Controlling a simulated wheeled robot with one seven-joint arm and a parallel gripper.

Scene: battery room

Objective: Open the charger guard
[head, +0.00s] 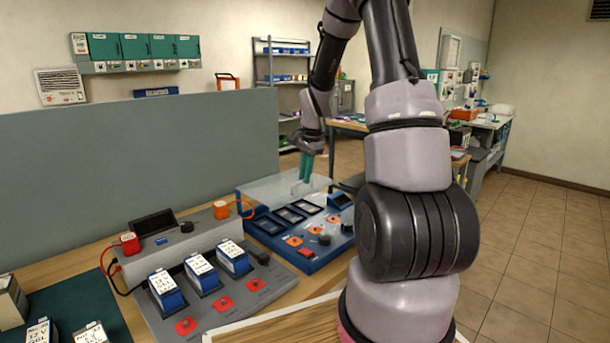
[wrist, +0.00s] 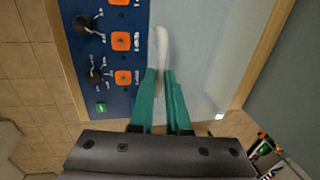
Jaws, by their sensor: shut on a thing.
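The blue charger (head: 300,255) stands on the bench, with several dark slots, orange squares and black knobs on its top. Its clear guard (head: 262,190) is a see-through panel at the charger's back part; it also shows as a pale sheet in the wrist view (wrist: 215,60). I cannot tell its exact tilt. A white handle (wrist: 162,45) is on the guard's edge. My gripper (head: 304,180) has teal fingers, which also show in the wrist view (wrist: 160,85). They are shut on the white handle, one on each side. The fingers hide the handle's lower part.
A grey charger (head: 210,270) with several blue-and-white batteries stands in front to the left. An orange clip and cable (head: 222,209) sit near the blue charger. A grey partition (head: 140,150) rises behind the bench. Loose batteries (head: 40,332) stand on a dark mat. Floor at right is clear.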

